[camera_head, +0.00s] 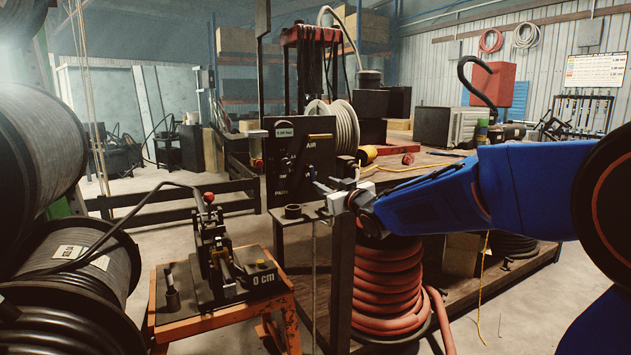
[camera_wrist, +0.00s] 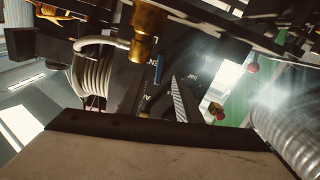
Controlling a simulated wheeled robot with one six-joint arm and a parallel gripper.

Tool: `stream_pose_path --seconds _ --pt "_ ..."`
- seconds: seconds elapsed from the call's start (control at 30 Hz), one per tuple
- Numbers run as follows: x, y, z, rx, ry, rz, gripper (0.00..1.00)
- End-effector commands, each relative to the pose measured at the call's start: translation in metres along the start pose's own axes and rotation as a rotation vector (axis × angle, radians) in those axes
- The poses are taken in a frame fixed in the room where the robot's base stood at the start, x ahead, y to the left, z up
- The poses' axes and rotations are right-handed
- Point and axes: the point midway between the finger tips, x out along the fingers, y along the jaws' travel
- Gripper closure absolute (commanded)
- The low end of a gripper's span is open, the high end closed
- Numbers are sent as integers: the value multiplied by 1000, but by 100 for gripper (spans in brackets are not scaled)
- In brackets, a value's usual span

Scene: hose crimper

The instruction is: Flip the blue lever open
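The black panel (camera_head: 287,183) with the word AIR stands at the middle of the head view. A small blue lever (camera_head: 312,173) shows on its right part, just beyond my fingers. In the wrist view the blue lever (camera_wrist: 158,68) is a thin upright strip ahead of the gap between my fingertips. My gripper (camera_head: 320,187) is close in front of the panel, its fingers pointing left. In the wrist view my gripper (camera_wrist: 157,82) has its two dark fingers apart with nothing between them. I cannot tell whether a finger touches the lever.
A brass fitting (camera_wrist: 146,35) hangs close ahead in the wrist view. A crimper (camera_head: 215,250) stands on an orange stand (camera_head: 222,315) at lower left. A red hose coil (camera_head: 388,285) is below my gripper.

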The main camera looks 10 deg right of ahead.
Motion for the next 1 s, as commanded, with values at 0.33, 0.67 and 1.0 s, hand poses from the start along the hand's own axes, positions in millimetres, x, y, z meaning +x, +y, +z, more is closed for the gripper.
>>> stream_pose_path --seconds 0.33,0.67,1.0 --pt "54 0 0 0 0 -1 69" --pt "73 0 0 -1 0 0 69" --pt "73 0 0 0 0 0 93"
